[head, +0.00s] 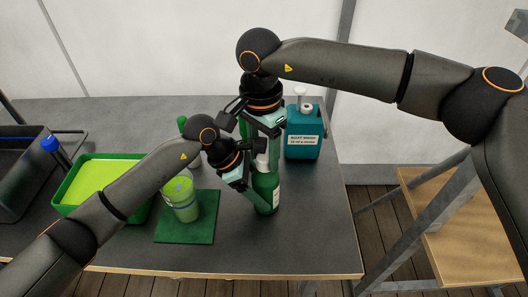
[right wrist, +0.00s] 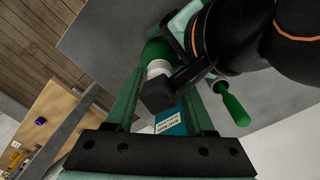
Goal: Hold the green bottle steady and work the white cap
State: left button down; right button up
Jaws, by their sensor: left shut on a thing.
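The green bottle (head: 267,193) stands upright near the middle of the table, with a pale label on its right side. Its white cap (head: 261,163) is on top, partly hidden by my grippers. My left gripper (head: 256,196) is shut on the bottle's body from the left. My right gripper (head: 263,136) points down from above, just over the cap. In the right wrist view its fingers (right wrist: 162,85) are wide apart, with the white cap (right wrist: 158,68) and green bottle (right wrist: 157,50) showing beyond and between them. I see no finger contact with the cap.
A teal boat wash bottle (head: 304,140) with a pump stands close behind right. A lime container (head: 181,197) stands on a green mat (head: 188,231) to the left. A green tray (head: 71,207) and a dark crate (head: 15,195) are further left. Table front right is clear.

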jog(key=shift+o, duration=0.4)
jog(key=shift+r, duration=1.5)
jog(key=n, duration=0.5)
jog(key=o, duration=0.6)
jog(key=shift+c, duration=0.2)
